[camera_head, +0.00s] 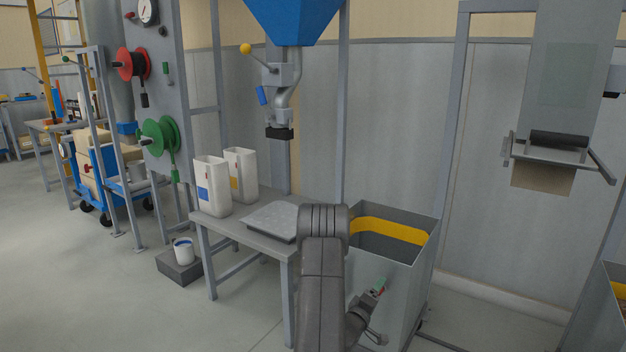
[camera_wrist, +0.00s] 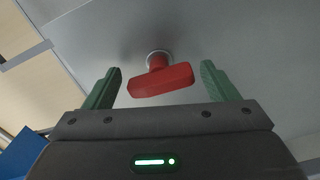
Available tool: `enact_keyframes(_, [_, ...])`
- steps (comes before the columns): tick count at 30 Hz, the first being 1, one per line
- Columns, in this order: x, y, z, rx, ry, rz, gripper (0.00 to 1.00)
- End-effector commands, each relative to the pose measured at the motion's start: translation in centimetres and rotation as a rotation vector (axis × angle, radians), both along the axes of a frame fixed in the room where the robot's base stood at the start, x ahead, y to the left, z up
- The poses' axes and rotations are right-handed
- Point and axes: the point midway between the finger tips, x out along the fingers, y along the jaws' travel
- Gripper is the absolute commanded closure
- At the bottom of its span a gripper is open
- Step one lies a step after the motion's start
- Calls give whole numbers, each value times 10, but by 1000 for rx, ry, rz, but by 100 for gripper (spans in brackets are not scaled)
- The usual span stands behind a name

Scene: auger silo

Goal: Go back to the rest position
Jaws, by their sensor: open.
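My gripper (camera_wrist: 160,88) is open in the wrist view, with one green finger on each side. A red T-shaped handle (camera_wrist: 163,80) on a grey panel shows between the fingers, with gaps on both sides; I see no contact. The arm hides part of the table and bin.
A grey table (camera_head: 240,232) with two white containers and a flat plate (camera_head: 270,221) stands left of the arm. A blue hopper (camera_head: 294,18) with a spout hangs above. A roll holder (camera_head: 555,141) is at upper right. Floor at the left front is clear.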

Motion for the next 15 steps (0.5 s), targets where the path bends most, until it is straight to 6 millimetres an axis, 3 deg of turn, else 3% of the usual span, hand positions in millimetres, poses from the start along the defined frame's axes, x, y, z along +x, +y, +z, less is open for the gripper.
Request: enact_keyframes(15, [-1,-1,1,350,-236,0,20])
